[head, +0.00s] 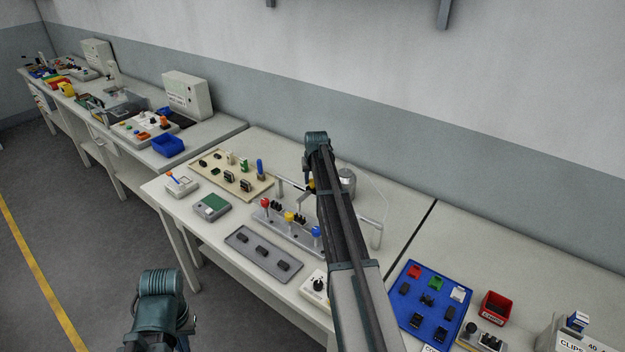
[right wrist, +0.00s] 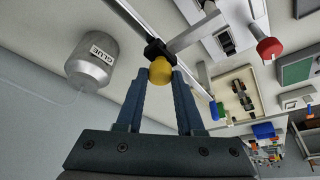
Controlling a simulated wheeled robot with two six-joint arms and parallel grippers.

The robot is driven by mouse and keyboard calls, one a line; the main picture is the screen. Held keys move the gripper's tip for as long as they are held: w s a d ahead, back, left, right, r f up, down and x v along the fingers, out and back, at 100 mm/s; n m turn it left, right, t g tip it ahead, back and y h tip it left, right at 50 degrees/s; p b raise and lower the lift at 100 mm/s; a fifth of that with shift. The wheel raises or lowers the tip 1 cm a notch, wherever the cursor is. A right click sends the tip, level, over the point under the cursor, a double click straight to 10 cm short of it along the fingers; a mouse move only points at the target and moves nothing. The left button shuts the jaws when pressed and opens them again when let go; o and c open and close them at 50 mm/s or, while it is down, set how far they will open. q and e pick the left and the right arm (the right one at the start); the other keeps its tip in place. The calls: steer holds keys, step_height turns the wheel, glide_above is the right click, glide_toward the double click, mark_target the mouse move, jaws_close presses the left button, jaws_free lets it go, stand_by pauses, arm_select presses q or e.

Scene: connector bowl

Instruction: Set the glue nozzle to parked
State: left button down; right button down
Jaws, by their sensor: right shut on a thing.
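The glue nozzle's yellow ball knob (right wrist: 160,71) sits on a black slider (right wrist: 157,49) on a metal rail, with a light grey arm (right wrist: 194,33) beside it. My right gripper (right wrist: 160,78) has its fingertips closed on the yellow knob. In the head view a bit of the knob (head: 312,184) shows beside my right arm, which hides the gripper and much of the rail. A grey glue can (right wrist: 92,62) labelled GLUE stands close by; it also shows in the head view (head: 347,181).
Below the rail is a grey fixture with red (head: 265,202), yellow (head: 289,217) and blue (head: 316,231) ball-topped levers. A beige tray (head: 262,188) and a grey tray (head: 240,244) lie nearby. A blue tray (head: 403,317) and red bin (head: 495,308) are at the right.

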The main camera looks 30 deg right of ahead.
stand_by(0.4)
steer(key=s+d, duration=0.3)
steer(key=s, duration=0.4)
steer(key=s+d, duration=0.2)
steer(key=s, duration=0.5)
steer(key=s+d, duration=0.3)
steer(key=s, duration=0.4)
steer(key=shift+s+d, duration=0.2)
steer(key=shift+d, duration=0.15)
steer(key=shift+s+d, duration=0.25)
steer(key=shift+s, duration=0.35)
steer(key=c, duration=0.5)
jaws_free()
steer(key=shift+s+d, duration=0.1)
steer(key=shift+s, duration=0.05)
steer(key=shift+r, duration=0.1)
